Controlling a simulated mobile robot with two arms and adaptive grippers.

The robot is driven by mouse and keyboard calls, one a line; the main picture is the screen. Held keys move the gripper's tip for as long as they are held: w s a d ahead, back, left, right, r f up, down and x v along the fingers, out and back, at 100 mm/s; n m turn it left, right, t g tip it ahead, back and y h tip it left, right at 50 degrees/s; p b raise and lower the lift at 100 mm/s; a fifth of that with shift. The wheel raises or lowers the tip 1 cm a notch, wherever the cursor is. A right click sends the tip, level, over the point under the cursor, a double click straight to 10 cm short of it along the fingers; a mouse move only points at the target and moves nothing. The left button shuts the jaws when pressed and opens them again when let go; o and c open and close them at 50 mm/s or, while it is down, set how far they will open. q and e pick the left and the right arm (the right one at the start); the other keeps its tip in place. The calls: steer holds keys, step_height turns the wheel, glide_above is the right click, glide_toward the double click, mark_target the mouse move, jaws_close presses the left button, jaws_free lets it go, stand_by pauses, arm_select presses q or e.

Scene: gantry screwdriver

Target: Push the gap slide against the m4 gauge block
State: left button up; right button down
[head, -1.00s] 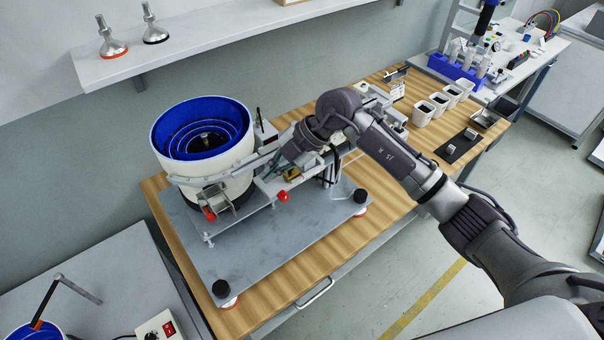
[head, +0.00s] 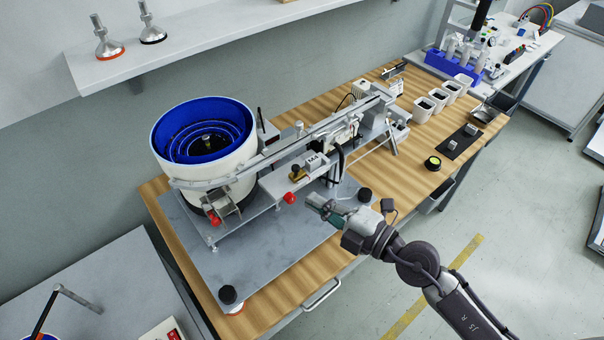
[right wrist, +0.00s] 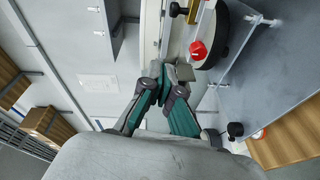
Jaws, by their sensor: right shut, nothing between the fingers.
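The feeder machine's rail carries a small grey slide assembly (head: 312,163) with a brass knob (head: 296,174), which looks like the gap slide. My left gripper is out of view.
A red knob (head: 290,198) sits close to the left of my right gripper. The blue bowl feeder (head: 203,140) stands left on the grey base plate (head: 265,262). White bins (head: 424,110) and a yellow-topped round item (head: 432,163) are at right. The plate's front is clear.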

mark_target(297, 168)
steer(key=w+a+f+b, duration=0.1)
steer(key=w+a, duration=0.2)
steer(key=w, duration=0.4)
steer(key=shift+w+a, duration=0.2)
steer(key=shift+w, duration=0.2)
steer(key=shift+f, duration=0.1)
steer(key=shift+w+d, duration=0.65)
steer(key=shift+d, duration=0.3)
